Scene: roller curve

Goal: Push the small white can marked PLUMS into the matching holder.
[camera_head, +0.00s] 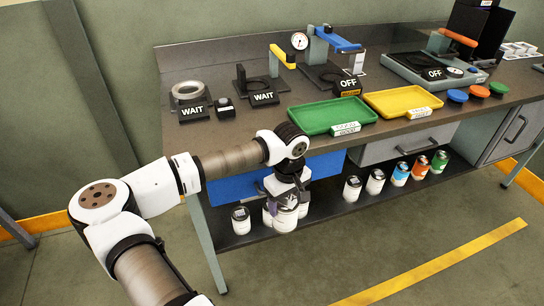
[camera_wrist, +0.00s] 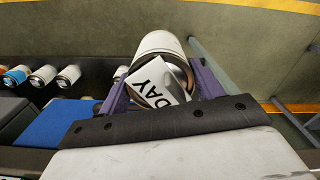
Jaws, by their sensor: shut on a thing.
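My gripper (camera_head: 288,190) hangs in front of the bench's lower shelf. It is shut on a small white can (camera_head: 285,219), which also shows between the purple fingers in the wrist view (camera_wrist: 160,47). The can's end faces the wrist camera, with a white label bearing dark letters that seem to read "DAY". The name PLUMS cannot be read on any can. More white cans stand on the lower shelf: one at the left (camera_head: 241,220), and two further right (camera_head: 352,188) and (camera_head: 375,182). No holder marked PLUMS can be made out.
The bench top holds a green tray (camera_head: 333,115), a yellow tray (camera_head: 402,101), and fixtures with WAIT (camera_head: 193,113) and OFF (camera_head: 348,84) signs. A blue drawer (camera_head: 232,188) sits below. The front floor is clear.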

